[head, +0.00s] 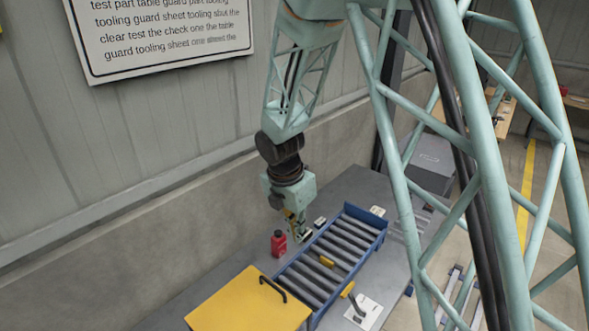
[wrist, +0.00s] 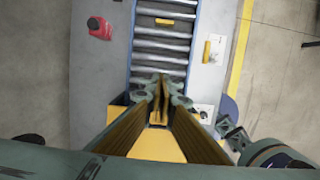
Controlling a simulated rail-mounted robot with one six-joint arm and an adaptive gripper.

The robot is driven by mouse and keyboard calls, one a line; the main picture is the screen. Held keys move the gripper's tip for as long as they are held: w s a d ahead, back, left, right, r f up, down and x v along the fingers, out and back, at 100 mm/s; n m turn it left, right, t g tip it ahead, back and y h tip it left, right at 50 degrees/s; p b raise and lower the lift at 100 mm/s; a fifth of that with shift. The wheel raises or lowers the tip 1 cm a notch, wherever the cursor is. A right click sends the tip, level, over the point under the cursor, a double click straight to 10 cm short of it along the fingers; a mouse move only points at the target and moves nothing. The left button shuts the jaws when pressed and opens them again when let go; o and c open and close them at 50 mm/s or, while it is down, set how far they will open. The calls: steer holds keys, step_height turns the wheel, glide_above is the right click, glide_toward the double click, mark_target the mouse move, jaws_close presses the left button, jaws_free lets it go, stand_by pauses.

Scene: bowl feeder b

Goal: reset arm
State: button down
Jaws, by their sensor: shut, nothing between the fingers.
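My gripper (head: 299,233) hangs from my pale green arm above the grey table, pointing down, beside the left edge of the roller conveyor. In the wrist view, the fingertips of my gripper (wrist: 160,88) meet in front of the conveyor's metal rollers. It is shut and holds nothing. How far the fingertips are above the table is hard to tell.
The blue-framed roller conveyor (head: 384,226) carries a small yellow block (head: 326,261). A yellow box with a black handle (head: 236,303) is at the front. A white plate with a lever (head: 368,311) lies right.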

steer(key=s+d+r+m+t+b, duration=0.1)
steer(key=s+d+r+m+b, duration=1.15)
steer(key=s, duration=0.45)
steer(key=s+d+f+m+b, duration=0.1)
steer(key=s+d+m+b, duration=0.1)
steer(key=s+m, duration=0.3)
steer(key=s+d+f+m+t+y+b, duration=0.1)
steer(key=s+m+b, duration=0.3)
steer(key=s, duration=0.6)
steer(key=s+d+f+m+b, duration=0.1)
steer(key=s+d+m+b, duration=0.2)
steer(key=s+m, duration=0.3)
steer(key=shift+s+d+y, duration=0.3)
steer(key=shift+s+d, duration=0.05)
steer(key=shift+s, duration=0.9)
stand_by(0.4)
